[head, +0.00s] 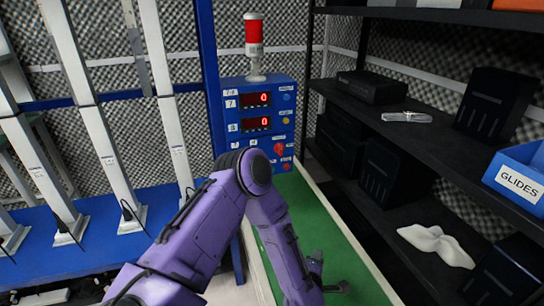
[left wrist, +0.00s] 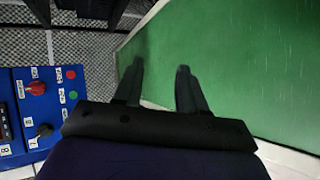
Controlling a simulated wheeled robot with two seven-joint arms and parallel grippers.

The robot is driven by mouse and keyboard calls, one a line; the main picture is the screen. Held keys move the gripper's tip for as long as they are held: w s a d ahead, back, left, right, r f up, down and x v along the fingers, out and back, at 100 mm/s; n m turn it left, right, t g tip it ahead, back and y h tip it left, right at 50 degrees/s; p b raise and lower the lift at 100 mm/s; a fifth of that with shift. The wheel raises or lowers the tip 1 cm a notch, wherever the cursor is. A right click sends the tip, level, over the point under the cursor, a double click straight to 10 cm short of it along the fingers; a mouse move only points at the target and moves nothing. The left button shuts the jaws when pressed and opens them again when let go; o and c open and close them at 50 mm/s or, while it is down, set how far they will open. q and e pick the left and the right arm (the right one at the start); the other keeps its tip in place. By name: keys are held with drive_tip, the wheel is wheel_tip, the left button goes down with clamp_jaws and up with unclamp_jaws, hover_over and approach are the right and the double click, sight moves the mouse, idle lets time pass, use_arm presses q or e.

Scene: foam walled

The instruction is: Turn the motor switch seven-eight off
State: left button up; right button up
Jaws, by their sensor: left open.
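The blue control box (head: 258,115) stands at the back in the head view, with two lit red displays reading 0. A red knob (head: 279,149) is on its lower right. In the left wrist view the panel (left wrist: 60,120) shows at the left, with a red rotary knob (left wrist: 36,88) and a black rotary knob (left wrist: 43,131). Their small labels are too blurred to read, so I cannot tell which is seven-eight. My left gripper (head: 330,277) is open and empty over the green surface, apart from the panel; its fingers also show in the left wrist view (left wrist: 160,70). My right gripper is out of view.
A green-topped bench (head: 345,255) lies below my left arm. A black shelf unit (head: 400,125) stands at the right, with a blue GLIDES bin (head: 520,175) and a white cloth-like piece (head: 436,244). A red-and-white signal lamp (head: 254,45) tops the control box.

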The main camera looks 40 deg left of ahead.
use_arm(q)
drive_tip(key=w+a+r+n+t+y, duration=0.1)
drive_tip(key=w+a+r+n+y, duration=0.3)
drive_tip(key=w+a+r+n, duration=0.35)
use_arm(e)
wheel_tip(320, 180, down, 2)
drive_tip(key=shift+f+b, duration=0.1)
drive_tip(key=shift+b, duration=0.35)
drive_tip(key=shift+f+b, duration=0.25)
drive_tip(key=shift+b, duration=0.1)
use_arm(q)
drive_tip(key=n+g+y, duration=0.4)
drive_tip(key=n+y, duration=0.3)
drive_tip(key=n, duration=1)
approach(282, 150)
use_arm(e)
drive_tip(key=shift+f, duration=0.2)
use_arm(q)
drive_tip(key=shift+n, duration=0.25)
drive_tip(key=x, duration=0.8)
drive_tip(key=shift+a+p, duration=0.3)
drive_tip(key=shift+a, duration=0.05)
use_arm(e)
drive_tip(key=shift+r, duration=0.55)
use_arm(q)
drive_tip(key=shift+w+a, duration=0.2)
drive_tip(key=shift+a, duration=0.05)
drive_tip(key=shift+c, duration=0.3)
clamp_jaws()
